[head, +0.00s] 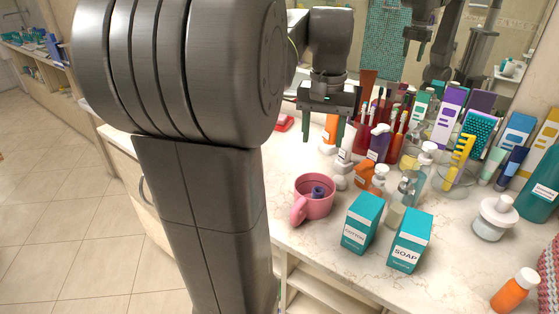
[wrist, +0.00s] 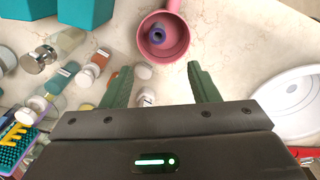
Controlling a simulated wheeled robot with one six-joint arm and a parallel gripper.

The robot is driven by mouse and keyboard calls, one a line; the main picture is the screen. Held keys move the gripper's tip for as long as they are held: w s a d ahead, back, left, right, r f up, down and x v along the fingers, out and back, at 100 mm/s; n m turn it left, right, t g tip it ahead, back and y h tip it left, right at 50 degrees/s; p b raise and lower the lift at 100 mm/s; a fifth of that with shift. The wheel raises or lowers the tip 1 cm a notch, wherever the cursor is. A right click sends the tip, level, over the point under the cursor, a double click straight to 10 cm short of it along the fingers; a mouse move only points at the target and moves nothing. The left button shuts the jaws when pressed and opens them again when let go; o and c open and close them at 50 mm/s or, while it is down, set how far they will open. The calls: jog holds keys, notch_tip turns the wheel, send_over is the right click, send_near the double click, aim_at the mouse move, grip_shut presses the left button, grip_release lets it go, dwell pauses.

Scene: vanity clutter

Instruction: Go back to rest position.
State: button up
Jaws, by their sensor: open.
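My gripper (head: 321,123) hangs over the vanity counter, pointing down, with its green fingers apart and nothing between them.
Two teal boxes, one marked COTTON (head: 361,224) and one marked SOAP (head: 409,241), stand near the front edge. Bottles, tubes and brushes crowd the counter's back and right. A white basin (wrist: 292,100) lies right in the wrist view.

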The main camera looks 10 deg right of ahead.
aim_at(316, 191)
notch_tip(316, 191, down, 14)
jog(key=shift+f+b, duration=0.1)
jog(key=shift+b, duration=0.2)
notch_tip(316, 191, up, 3)
jog(key=shift+f+p, duration=0.1)
jog(key=shift+p, duration=0.95)
jog(key=shift+r+p, duration=0.55)
jog(key=shift+r, duration=0.15)
jog(key=shift+f, duration=0.15)
